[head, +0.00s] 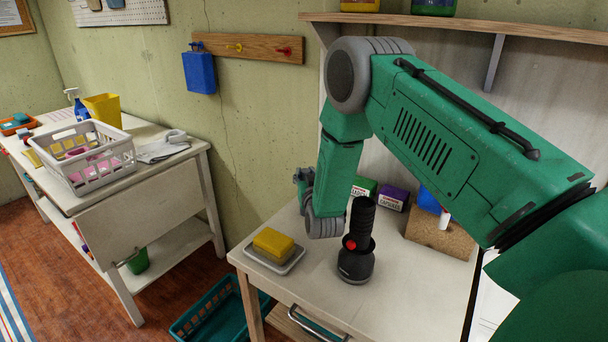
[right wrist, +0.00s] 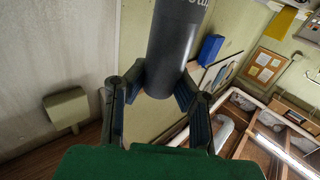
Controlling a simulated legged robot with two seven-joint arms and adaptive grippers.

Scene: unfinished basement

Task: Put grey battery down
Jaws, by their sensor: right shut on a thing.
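The grey battery (right wrist: 178,45) is a dark grey cylinder with pale lettering near the top edge of the right wrist view. My right gripper (right wrist: 160,85) is shut on it, one finger on each side. In the head view my right gripper (head: 303,180) is small and partly hidden by its own wrist, above the back left of the near worktable (head: 315,262). I cannot make out the battery in the head view. My left gripper is in neither view.
A black flashlight (head: 357,262) with a red button stands upright on the worktable. A yellow sponge (head: 273,242) lies on a grey tray (head: 291,264). Small boxes (head: 391,198) and a cork block (head: 440,236) stand at the back. The front middle of the tabletop is clear.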

